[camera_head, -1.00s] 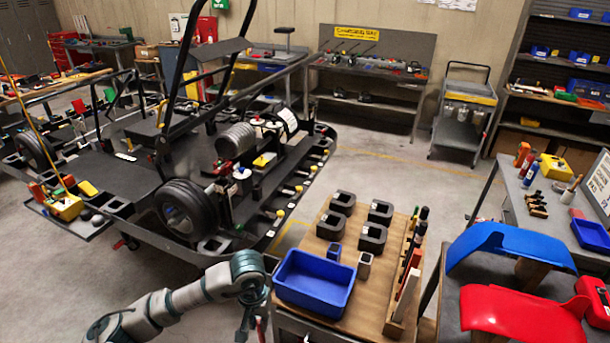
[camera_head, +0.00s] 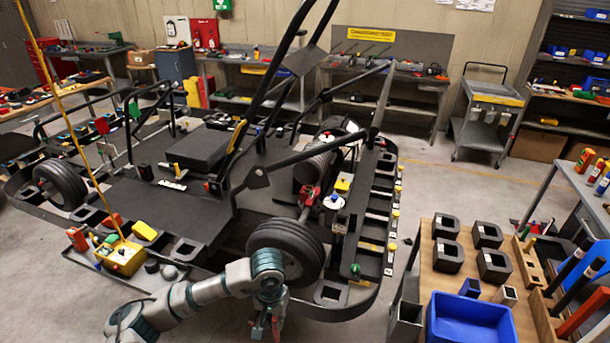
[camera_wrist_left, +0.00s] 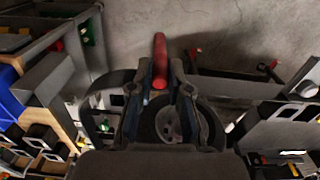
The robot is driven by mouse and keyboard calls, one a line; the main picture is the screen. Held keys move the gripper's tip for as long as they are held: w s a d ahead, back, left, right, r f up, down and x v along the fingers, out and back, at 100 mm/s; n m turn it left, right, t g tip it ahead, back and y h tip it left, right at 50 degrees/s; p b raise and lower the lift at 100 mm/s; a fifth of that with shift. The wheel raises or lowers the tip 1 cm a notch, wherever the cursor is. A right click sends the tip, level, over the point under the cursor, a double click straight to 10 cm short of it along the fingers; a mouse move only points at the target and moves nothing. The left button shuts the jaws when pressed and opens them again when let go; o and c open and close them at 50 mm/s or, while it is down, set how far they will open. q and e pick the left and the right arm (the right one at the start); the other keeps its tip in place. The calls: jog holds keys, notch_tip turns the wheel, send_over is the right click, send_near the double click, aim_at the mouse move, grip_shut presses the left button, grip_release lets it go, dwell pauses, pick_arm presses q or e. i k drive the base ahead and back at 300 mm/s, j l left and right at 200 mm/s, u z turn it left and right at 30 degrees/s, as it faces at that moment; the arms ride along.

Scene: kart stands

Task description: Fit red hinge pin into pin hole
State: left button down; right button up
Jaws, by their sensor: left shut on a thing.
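The red hinge pin (camera_wrist_left: 160,58) stands out from between the fingers of my left gripper in the left wrist view. My left gripper (camera_wrist_left: 160,88) is shut on it near its lower end in that view. In the head view my left gripper (camera_head: 266,324) hangs low in front of the kart's near wheel (camera_head: 285,252), with a little red showing at it. The kart (camera_head: 200,210) has many dark square sockets along its edges. I cannot tell which opening is the pin hole. My right gripper is not in view.
A wooden-topped cart (camera_head: 452,278) with a blue bin (camera_head: 470,320) and black blocks stands to the right. A yellow box (camera_head: 122,257) sits on the kart's left near tray. A grey trolley (camera_head: 487,115) stands at the back. Open floor lies between kart and trolley.

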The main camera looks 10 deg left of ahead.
aim_at(226, 181)
jog(key=i+j, duration=0.15)
jog(key=j, duration=0.2)
jog(key=i+j+z, duration=0.1)
jog(key=j, duration=0.2)
jog(key=i+j, duration=0.1)
jog(key=j, duration=0.25)
jog(key=i+j+z, duration=0.1)
jog(key=j, duration=0.25)
jog(key=i+j, duration=0.15)
jog(key=j, duration=0.2)
